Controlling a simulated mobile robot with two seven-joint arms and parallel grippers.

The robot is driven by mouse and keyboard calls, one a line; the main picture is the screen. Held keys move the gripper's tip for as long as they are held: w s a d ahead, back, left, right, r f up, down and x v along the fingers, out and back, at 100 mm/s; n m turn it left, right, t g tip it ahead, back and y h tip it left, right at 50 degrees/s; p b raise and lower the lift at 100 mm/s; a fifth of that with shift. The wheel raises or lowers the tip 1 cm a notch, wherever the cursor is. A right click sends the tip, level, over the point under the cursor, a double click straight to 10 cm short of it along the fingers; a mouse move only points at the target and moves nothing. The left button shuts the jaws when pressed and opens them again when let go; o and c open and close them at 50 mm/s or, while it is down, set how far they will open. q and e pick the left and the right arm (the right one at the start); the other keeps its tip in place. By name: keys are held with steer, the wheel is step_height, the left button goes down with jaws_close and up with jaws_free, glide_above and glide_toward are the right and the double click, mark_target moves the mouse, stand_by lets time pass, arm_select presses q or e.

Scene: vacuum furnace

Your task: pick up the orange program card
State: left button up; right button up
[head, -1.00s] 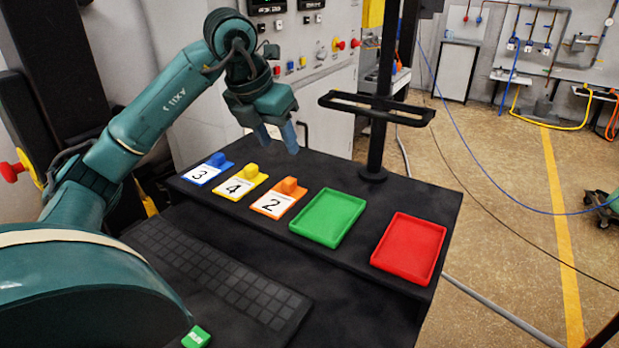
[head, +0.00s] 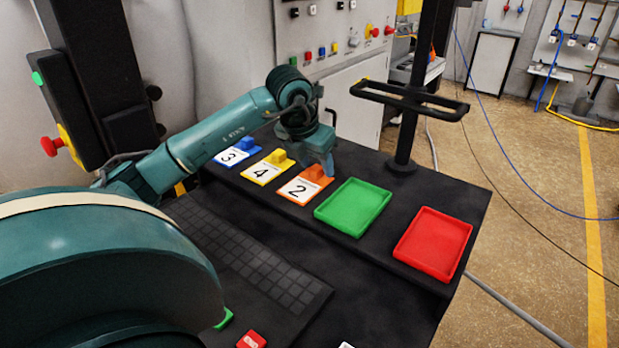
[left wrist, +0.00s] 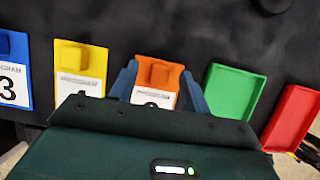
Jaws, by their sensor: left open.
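The orange program card (head: 300,192) lies flat on the dark desk, with a white label reading 2 and an orange raised block (head: 314,173). My left gripper (head: 322,168) is open, low over the block at the card's far side. In the left wrist view, the orange card (left wrist: 148,98) lies between the two blue fingers of the left gripper (left wrist: 160,68), one on each side of the block. Whether the fingers touch the card cannot be told. The gripper body hides the card's near part there. My right gripper is out of view.
The yellow card 4 (head: 262,172) and blue card 3 (head: 233,157) lie to the left. A green tray (head: 353,207) and a red tray (head: 433,244) lie to the right. A black post with a crossbar (head: 408,130) rises behind them. A keyboard (head: 245,255) is in front.

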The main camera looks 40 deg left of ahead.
arm_select(q)
steer(key=shift+w+f, duration=0.15)
steer(key=shift+f, duration=0.25)
jaws_close()
steer(key=shift+r, duration=0.15)
